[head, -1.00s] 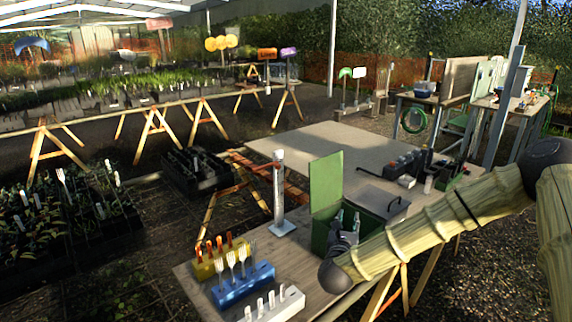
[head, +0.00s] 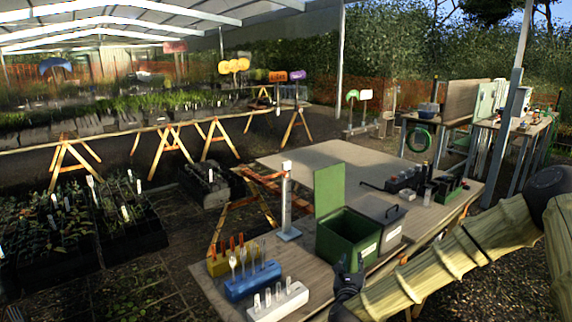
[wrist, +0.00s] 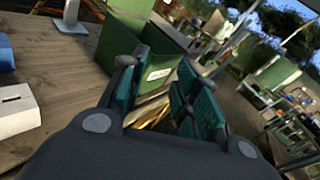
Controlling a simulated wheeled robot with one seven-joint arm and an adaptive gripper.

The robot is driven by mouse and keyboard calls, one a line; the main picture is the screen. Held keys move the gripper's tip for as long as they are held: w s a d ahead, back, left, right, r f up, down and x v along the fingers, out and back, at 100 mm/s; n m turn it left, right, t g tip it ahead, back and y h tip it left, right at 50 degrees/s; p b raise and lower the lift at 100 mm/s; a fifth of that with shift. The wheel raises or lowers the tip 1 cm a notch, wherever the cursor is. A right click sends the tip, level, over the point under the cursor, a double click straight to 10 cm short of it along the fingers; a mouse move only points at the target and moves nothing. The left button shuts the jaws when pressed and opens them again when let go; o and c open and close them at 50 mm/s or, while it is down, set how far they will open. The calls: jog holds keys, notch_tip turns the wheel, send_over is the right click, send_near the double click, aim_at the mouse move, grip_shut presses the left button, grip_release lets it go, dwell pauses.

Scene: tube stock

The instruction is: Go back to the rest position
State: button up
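My gripper (head: 348,270) is at the near edge of the workbench, in front of the green bin, at the end of my arm. In the wrist view my gripper (wrist: 160,98) has its two teal-padded fingers apart, with nothing between them but the view past the bench edge. The green bin (head: 338,246) stands open on the bench with its lid (head: 329,190) upright at the back left. It also shows in the wrist view (wrist: 148,68), just beyond the fingers. I cannot see into its bottom.
On the bench stand a yellow block (head: 228,262), a blue block (head: 250,285) and a white block (head: 276,306) with upright items. A grey lidded box (head: 382,222) adjoins the bin. A metal post (head: 288,205) stands behind.

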jog(key=s+a+f+n+g+y, duration=0.3)
jog(key=s+f+n+g, duration=0.1)
jog(key=s+f+n, duration=0.75)
jog(key=s+a+f+n+g+y, duration=0.35)
jog(key=s+f+n, duration=0.55)
jog(key=s+f, duration=0.4)
jog(key=s+d+f+n+g, duration=0.2)
jog(key=s+n, duration=0.3)
jog(key=s, duration=0.3)
jog(key=s+d+f+n+g+h, duration=0.1)
jog(key=s+d+f+n+g, duration=0.2)
jog(key=s, duration=0.6)
jog(key=s+d+f+n+g+h, duration=0.1)
jog(key=s+d+f+n+g, duration=0.1)
jog(key=s+n, duration=0.5)
jog(key=shift+s+d+f+g, duration=0.25)
jog(key=shift+s+d+g, duration=0.6)
jog(key=shift+s+d, duration=0.35)
